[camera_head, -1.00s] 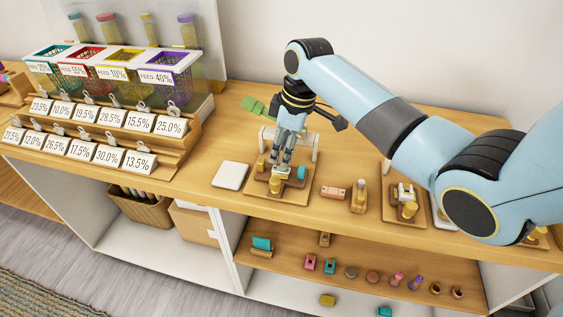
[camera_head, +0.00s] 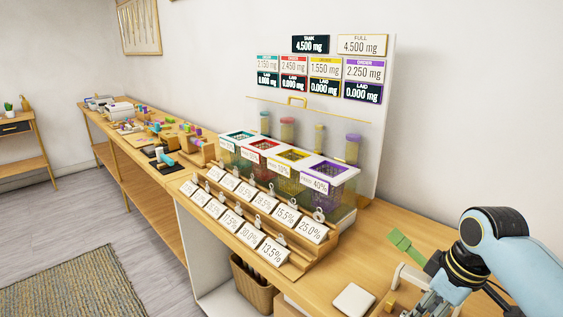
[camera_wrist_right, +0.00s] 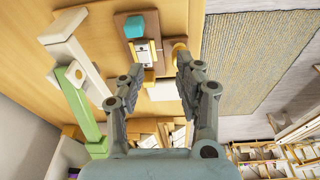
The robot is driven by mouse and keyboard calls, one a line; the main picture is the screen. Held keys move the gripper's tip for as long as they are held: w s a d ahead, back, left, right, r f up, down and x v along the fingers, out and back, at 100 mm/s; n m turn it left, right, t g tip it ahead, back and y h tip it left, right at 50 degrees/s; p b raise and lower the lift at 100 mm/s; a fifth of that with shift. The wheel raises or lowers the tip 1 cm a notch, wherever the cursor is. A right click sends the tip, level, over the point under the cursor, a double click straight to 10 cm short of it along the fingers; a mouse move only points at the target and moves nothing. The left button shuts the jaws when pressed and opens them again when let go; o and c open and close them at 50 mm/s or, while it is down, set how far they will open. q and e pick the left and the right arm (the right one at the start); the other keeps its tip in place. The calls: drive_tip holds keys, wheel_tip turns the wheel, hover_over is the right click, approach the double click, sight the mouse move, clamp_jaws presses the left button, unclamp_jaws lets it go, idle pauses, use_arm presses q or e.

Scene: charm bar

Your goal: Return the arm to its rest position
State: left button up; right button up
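My right arm (camera_head: 510,265) comes in at the lower right of the head view, bent over the wooden counter (camera_head: 395,245). Its gripper (camera_head: 428,303) points down near the counter and is partly cut off by the bottom edge. In the right wrist view the two fingers of the right gripper (camera_wrist_right: 158,62) stand apart with nothing held between them. Beyond the fingertips is a brown wooden stand (camera_wrist_right: 125,24) with a teal block (camera_wrist_right: 142,22) and a white piece. My left gripper is in neither view.
A green-and-white lever device (camera_wrist_right: 80,95) stands close beside the left finger. In the head view a white square pad (camera_head: 353,300) lies left of the gripper. Price-tag racks (camera_head: 255,225) and colored bins (camera_head: 322,187) stand farther left, before a sign board (camera_head: 330,75).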

drive_tip(key=s+a+r+m+t+h, duration=0.1)
drive_tip(key=s+r+m, duration=0.3)
drive_tip(key=s, duration=0.7)
drive_tip(key=s+a+r+m+t+h, duration=0.15)
drive_tip(key=s+r, duration=0.35)
drive_tip(key=s, duration=0.6)
wheel_tip(320, 180, down, 36)
drive_tip(key=s+d+m+g+b, duration=0.1)
drive_tip(key=s+d+g+b, duration=0.1)
drive_tip(key=b, duration=0.8)
drive_tip(key=s+f+b, duration=0.4)
drive_tip(key=s+f, duration=0.5)
drive_tip(key=f, duration=0.3)
drive_tip(key=s+d+f+g+b, duration=0.1)
drive_tip(key=s+f+b, duration=0.4)
drive_tip(key=s+f, duration=0.4)
wheel_tip(320, 180, down, 4)
drive_tip(key=shift+s+d+f+y, duration=0.15)
drive_tip(key=shift+s+f+y, duration=0.1)
drive_tip(key=shift+s+y, duration=0.1)
drive_tip(key=shift+g, duration=0.35)
